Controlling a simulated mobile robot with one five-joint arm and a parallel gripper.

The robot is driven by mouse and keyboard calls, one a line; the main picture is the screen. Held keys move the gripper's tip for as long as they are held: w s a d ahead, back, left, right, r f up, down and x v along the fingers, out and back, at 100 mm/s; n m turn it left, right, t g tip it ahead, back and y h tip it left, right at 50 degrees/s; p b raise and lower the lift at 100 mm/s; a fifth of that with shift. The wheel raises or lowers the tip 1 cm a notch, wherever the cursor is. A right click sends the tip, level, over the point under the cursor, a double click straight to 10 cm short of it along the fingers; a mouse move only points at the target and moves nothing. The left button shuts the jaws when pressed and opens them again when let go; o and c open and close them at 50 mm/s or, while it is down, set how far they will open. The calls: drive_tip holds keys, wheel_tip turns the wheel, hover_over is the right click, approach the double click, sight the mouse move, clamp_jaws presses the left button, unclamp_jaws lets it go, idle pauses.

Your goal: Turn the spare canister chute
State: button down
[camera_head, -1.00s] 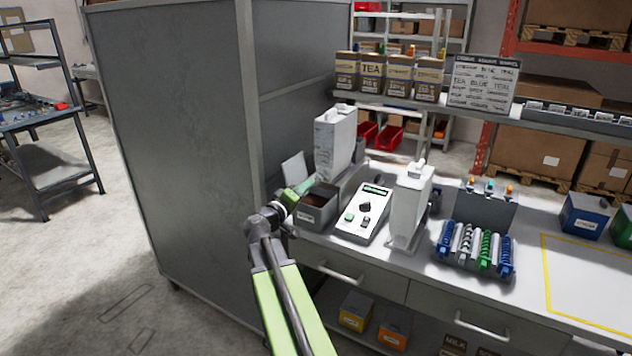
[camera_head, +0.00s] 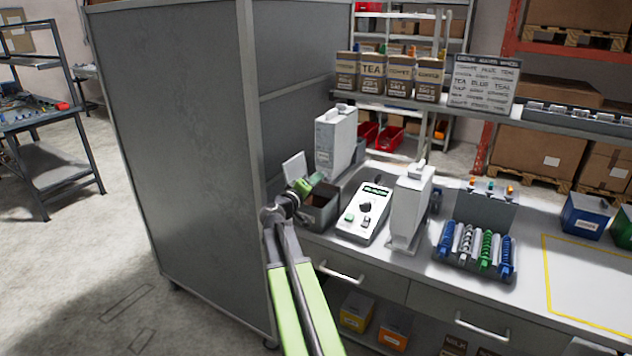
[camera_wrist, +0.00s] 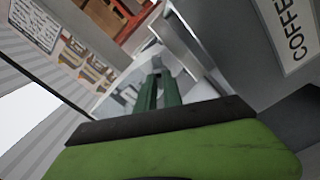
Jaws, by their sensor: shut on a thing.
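A white canister (camera_head: 334,140) stands upright at the left end of the bench, against the grey partition. My gripper (camera_head: 314,181) is low at this canister's front left, above a dark open bin. In the wrist view, my green fingers (camera_wrist: 158,80) are close together on a small pale grey piece at their tips, which seems to be the canister's chute. The piece is mostly hidden by the fingers, so its angle cannot be told. A dark grey surface with a "COFFE…" label (camera_wrist: 292,32) is close on the right of the wrist view.
The dark bin (camera_head: 322,217) has brown contents. A control box (camera_head: 362,213) with a knob and a second white canister (camera_head: 410,205) stand to the right, then a rack of coloured coils (camera_head: 476,245). The grey partition (camera_head: 190,150) closes off the left side.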

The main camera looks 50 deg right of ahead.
drive_tip(key=shift+n, duration=0.3)
drive_tip(key=n, duration=2.3)
idle(0.3)
idle(0.4)
drive_tip(key=c, duration=1.5)
unclamp_jaws()
drive_tip(key=shift+a, duration=0.15)
